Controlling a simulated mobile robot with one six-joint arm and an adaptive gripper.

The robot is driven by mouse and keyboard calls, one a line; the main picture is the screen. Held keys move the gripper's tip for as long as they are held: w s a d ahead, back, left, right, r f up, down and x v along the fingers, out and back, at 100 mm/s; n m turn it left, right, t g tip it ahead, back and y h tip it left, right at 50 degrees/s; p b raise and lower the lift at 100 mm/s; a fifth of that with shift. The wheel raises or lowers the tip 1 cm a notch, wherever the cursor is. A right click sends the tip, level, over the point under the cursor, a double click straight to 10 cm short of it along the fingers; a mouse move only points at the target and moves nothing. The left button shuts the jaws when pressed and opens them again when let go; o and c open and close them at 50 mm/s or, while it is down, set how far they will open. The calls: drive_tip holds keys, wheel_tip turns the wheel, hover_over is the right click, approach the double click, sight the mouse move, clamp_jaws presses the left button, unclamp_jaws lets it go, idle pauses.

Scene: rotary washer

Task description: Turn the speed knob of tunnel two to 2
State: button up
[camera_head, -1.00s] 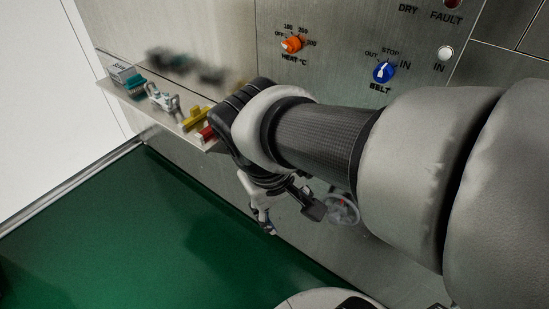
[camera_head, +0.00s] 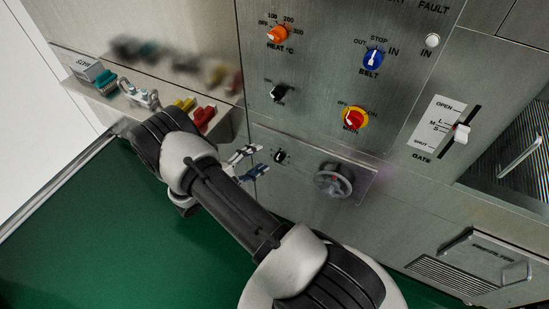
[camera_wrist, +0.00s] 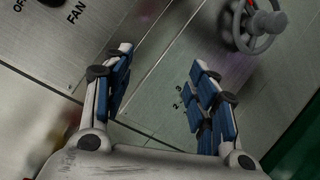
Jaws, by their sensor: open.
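A small black knob (camera_head: 280,156) sits low on the steel panel in the head view, left of the handwheel. Its label is too small to read, so I cannot tell if it is the speed knob of tunnel two. My gripper (camera_head: 256,162) is open and empty just left of this knob, its fingers pointing at it. In the wrist view my gripper (camera_wrist: 160,62) has its blue-padded fingers spread over bare panel.
A grey handwheel (camera_head: 333,181) is close to the right of the black knob. Above are a black fan knob (camera_head: 279,93), a red-yellow main switch (camera_head: 355,119), the orange heat knob (camera_head: 278,34) and the blue belt knob (camera_head: 373,60). A shelf (camera_head: 72,80) with small items is at left.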

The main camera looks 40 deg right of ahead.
wheel_tip(320, 180, down, 8)
drive_tip(key=n+t+p, duration=0.1)
drive_tip(key=n+t, duration=0.2)
drive_tip(key=t, duration=0.1)
drive_tip(key=n+t+y, duration=0.1)
drive_tip(key=n+t, duration=0.3)
approach(278, 160)
drive_tip(key=b+x, duration=0.2)
drive_tip(key=x, duration=0.6)
drive_tip(key=shift+w+d, duration=0.2)
drive_tip(key=shift+d, duration=0.05)
drive_tip(key=shift+c, duration=0.3)
drive_tip(key=c, duration=1)
